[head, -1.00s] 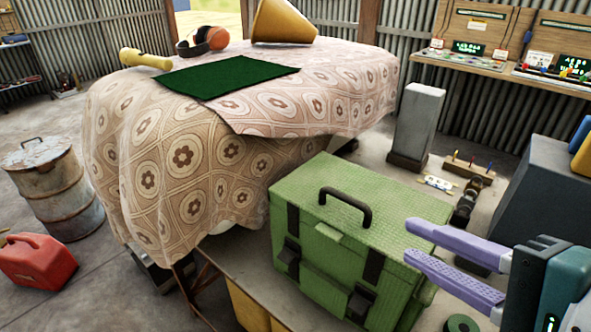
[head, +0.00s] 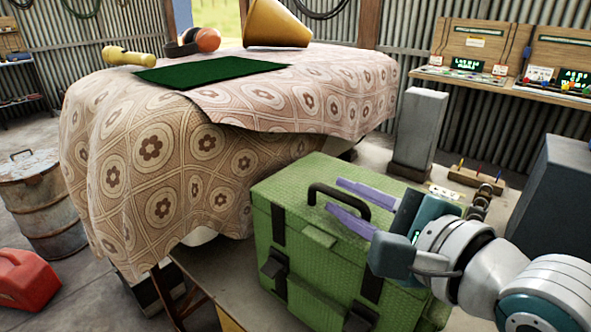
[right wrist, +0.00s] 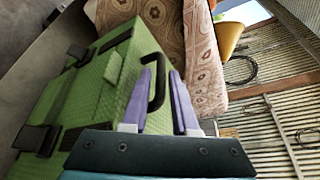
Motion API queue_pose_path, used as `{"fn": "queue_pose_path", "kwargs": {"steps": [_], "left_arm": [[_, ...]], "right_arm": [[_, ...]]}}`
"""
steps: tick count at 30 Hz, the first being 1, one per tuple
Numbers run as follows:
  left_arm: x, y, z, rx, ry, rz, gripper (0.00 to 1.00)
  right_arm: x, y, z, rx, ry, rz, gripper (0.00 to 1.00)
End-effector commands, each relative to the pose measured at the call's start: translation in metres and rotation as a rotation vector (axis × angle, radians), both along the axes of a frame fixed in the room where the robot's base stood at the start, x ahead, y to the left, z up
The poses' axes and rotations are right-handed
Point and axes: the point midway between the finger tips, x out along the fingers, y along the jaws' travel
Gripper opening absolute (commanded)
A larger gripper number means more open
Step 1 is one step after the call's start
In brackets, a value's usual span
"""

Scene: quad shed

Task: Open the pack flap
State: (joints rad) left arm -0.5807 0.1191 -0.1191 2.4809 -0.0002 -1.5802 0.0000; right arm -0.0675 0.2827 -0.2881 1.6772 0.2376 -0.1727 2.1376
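The green pack (head: 295,195) is a textured box on a low bench, with its top closed and dark straps and clips on its front. A small green tab (head: 318,236) sits at the top front edge. A dark arched handle (head: 322,187) stands up on top; it also shows in the right wrist view (right wrist: 160,88). My right gripper (head: 335,193) is over the pack's top at the handle, its two purple fingers apart. In the head view the handle lies between the fingers; I cannot tell whether they touch it. My left gripper is not in view.
A cloth-covered table (head: 160,165) stands behind and left of the pack, with a green mat (head: 210,70) on top. A grey pillar block (head: 418,130) and a dark cabinet (head: 560,190) are at the right. A red can (head: 28,280) and a drum (head: 42,205) stand left.

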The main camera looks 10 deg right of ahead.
Motion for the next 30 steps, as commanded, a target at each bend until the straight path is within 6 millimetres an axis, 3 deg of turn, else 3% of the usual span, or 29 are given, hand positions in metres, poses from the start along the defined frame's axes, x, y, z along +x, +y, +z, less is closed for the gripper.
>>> {"fn": "queue_pose_path", "kwargs": {"steps": [12,20,30], "left_arm": [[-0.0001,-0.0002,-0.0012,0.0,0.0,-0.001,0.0],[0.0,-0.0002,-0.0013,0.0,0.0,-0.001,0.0],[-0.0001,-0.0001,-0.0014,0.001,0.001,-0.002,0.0]], "right_arm": [[0.0096,0.0035,-0.002,-0.001,0.001,0.001,0.27],[0.0094,0.0033,-0.0021,-0.001,0.001,0.001,0.0],[0.0094,0.0032,-0.0021,-0.001,0.001,0.001,0.0]]}}
